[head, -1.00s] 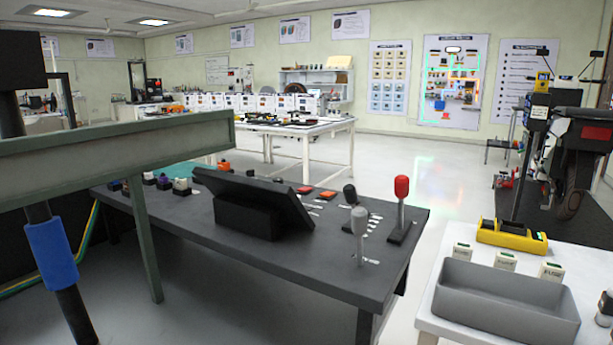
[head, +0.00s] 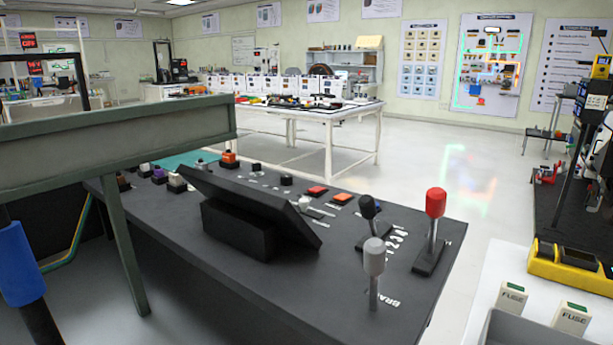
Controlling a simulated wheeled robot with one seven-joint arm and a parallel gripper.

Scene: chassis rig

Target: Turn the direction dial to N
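A dark console (head: 185,250) carries the controls. On its right end stand a red-topped lever (head: 435,203), a black-knobbed lever (head: 368,208) and a grey-topped lever (head: 374,258) with white lettering starting "BRA" beside it. White markings lie by the black lever, too small to read surely. Small dark knobs, one of them here (head: 286,180), sit on the far part. I cannot tell which control is the direction dial, nor its setting. A tilted black panel (head: 255,207) hides part of the console top. My gripper is not in view.
A grey-green beam (head: 110,145) with a leg crosses the left foreground. A white workbench (head: 325,112) is behind. Open floor (head: 450,170) lies right of it.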

